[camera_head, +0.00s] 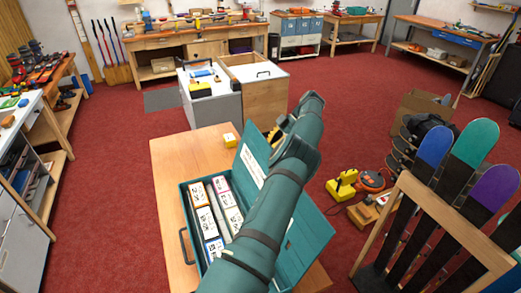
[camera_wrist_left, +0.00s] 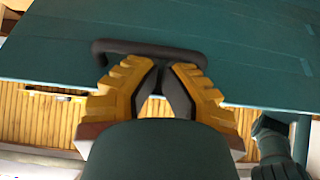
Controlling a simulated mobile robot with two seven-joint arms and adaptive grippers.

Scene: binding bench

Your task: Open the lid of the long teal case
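The long teal case (camera_head: 190,207) lies on a wooden table, with several white boxes in rows visible inside. Its teal lid (camera_head: 310,238) is raised and leans to the right, with a pale label (camera_head: 251,165) on its inner face. A dark handle (camera_head: 184,246) is on the case's left side. My left arm crosses in front and hides part of the case and lid. My left gripper (camera_head: 273,135) is beyond the case's far end. In the left wrist view its yellow fingers (camera_wrist_left: 160,72) are together at a dark handle (camera_wrist_left: 150,48) on a teal panel. My right gripper is out of view.
Grey and wooden cabinets (camera_head: 255,100) stand behind. Red carpet is open on the left.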

